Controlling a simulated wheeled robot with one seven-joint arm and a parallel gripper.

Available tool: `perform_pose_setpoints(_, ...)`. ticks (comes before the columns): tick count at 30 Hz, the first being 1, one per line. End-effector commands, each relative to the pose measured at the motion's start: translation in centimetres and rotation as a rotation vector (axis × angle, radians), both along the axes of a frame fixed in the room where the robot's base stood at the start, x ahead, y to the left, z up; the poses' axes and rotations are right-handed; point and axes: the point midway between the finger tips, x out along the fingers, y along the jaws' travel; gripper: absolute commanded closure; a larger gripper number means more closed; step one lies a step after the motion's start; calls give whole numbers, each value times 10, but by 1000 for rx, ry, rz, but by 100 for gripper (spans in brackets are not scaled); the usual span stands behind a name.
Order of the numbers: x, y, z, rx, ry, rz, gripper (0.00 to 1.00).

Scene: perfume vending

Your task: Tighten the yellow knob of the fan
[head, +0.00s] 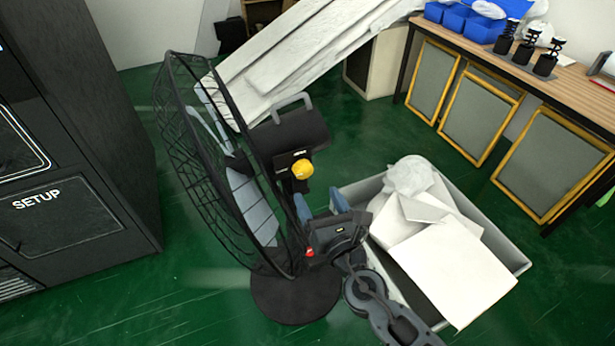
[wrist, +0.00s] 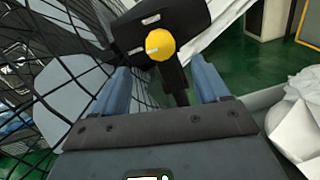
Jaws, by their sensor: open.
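The black fan (head: 215,165) stands on the green floor on a round base (head: 295,293), its wire cage facing left. Its yellow knob (head: 302,169) sits on the fan's neck bracket, just below the motor housing (head: 290,135). In the wrist view the yellow knob (wrist: 160,45) is above and beyond the fingertips, near the middle. My gripper (head: 318,205) is just below the knob in the head view, its blue-grey fingers pointing up toward it. In the wrist view my gripper (wrist: 160,80) is open, with the dark fan pole between its fingers and the knob apart from them.
A grey bin (head: 505,250) with white sheets and crumpled wrapping stands right of my arm. A black cabinet (head: 75,150) stands at left. A workbench (head: 520,85) with blue bins is at the back right. A pale sloping panel (head: 300,55) lies behind the fan. Green floor is free between cabinet and fan.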

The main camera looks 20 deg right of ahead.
Motion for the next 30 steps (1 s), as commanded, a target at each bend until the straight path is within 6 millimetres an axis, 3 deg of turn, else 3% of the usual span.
perform_pose_setpoints(15, 66, -4, -1, 5, 0, 0, 25)
perform_pose_setpoints(26, 72, -5, 0, 5, 2, 0, 25)
perform_pose_setpoints(30, 72, -5, 0, 5, 2, 0, 36)
